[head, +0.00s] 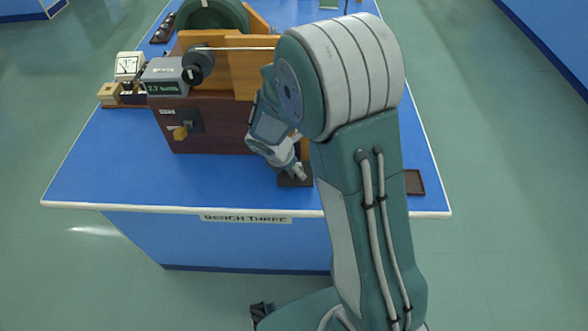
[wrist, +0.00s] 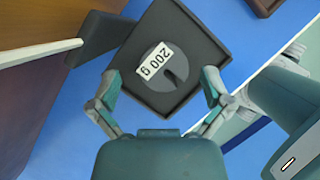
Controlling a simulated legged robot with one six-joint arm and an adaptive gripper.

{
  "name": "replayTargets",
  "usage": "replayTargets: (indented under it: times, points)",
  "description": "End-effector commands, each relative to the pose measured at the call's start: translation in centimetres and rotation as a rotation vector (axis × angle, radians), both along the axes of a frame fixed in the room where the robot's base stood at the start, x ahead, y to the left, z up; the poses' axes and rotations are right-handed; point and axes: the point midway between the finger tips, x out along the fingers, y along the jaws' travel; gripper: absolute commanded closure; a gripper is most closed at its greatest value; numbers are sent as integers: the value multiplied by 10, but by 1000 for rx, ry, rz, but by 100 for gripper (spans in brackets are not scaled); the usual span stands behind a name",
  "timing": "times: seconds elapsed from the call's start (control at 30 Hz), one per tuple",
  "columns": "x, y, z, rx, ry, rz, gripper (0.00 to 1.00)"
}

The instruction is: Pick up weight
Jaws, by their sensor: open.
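The weight (wrist: 163,84) is a grey slotted disc with a white "200 g" label, seen in the wrist view. It lies flat in a dark square tray (wrist: 203,42) on the blue bench top. My gripper (wrist: 161,78) is open, with one finger on each side of the weight and nothing held between them. The fingertips overlap the tray's side edges in this view; whether they touch it I cannot tell. In the head view my gripper (head: 294,172) is low over the front of the bench, by the dark tray (head: 288,182). The weight is hidden there.
A wooden-sided apparatus (head: 215,130) with a grey display box (head: 166,77) stands left of my gripper. A brown tray (head: 414,182) lies empty at the right. Small instruments (head: 128,68) stand at the back left. The bench's front left (head: 110,180) is clear.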

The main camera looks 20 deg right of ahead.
Motion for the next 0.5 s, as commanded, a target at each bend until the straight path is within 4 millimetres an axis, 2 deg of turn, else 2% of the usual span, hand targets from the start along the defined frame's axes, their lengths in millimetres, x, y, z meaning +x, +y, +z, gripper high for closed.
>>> replayTargets:
  times: [0.07, 0.1, 0.17, 0.2, 0.27, 0.3, 0.5]
  points:
    - [0, -2, 0, 2, 0, -2, 1]
    - [0, -2, 0, 2, 0, -2, 19]
    - [0, -4, 0, 4, 0, -2, 45]
    - [0, -5, 0, 4, 0, -2, 63]
    - [0, -5, 0, 5, 0, -2, 90]
    - [0, -5, 0, 5, 0, -2, 100]
    - [0, -2, 0, 1, 2, -3, 100]
